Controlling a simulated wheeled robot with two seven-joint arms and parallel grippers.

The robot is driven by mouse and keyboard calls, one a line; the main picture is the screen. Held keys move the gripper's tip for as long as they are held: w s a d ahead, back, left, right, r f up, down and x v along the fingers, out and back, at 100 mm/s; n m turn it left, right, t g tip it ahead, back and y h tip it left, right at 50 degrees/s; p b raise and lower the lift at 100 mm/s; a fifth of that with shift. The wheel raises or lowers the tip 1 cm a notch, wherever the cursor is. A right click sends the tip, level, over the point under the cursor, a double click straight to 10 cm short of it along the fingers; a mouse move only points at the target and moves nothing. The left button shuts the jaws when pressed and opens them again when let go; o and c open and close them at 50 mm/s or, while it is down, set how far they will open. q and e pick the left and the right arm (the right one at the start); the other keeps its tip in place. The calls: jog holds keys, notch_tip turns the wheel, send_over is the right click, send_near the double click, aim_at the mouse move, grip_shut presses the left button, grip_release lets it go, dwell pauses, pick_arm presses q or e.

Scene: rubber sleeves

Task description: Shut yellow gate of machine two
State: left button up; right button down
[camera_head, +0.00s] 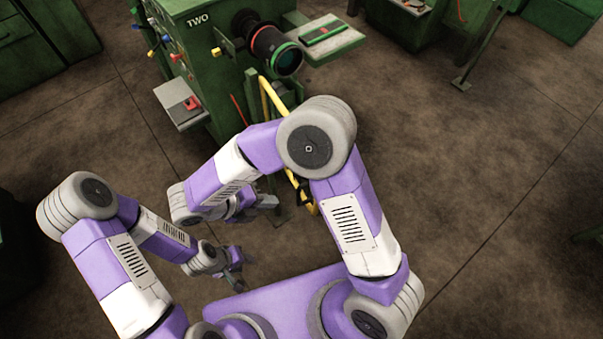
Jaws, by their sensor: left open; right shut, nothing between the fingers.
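The green machine marked TWO (227,68) stands at the top centre. Its yellow gate (267,98) is a tubular frame at the machine's front right side. My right arm crosses in front of the gate and hides its middle; its lower end shows again below the arm. The gate seems to stand out from the machine, but its exact angle cannot be told. My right gripper (268,201) is shut and empty, left of the gate's lower end. My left gripper (239,266) is open and empty, lower down over the floor.
A grey side tray with a red item (178,104) juts from the machine's left, and a green-topped shelf (333,44) from its right. A dark cylinder (274,50) sticks out in front. Brown floor (480,180) is clear at right.

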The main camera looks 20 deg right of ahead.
jog(key=w+d+f, duration=0.2)
jog(key=d+f, duration=0.4)
jog(key=d, duration=0.5)
jog(key=shift+w, duration=0.2)
jog(key=shift+d, duration=0.15)
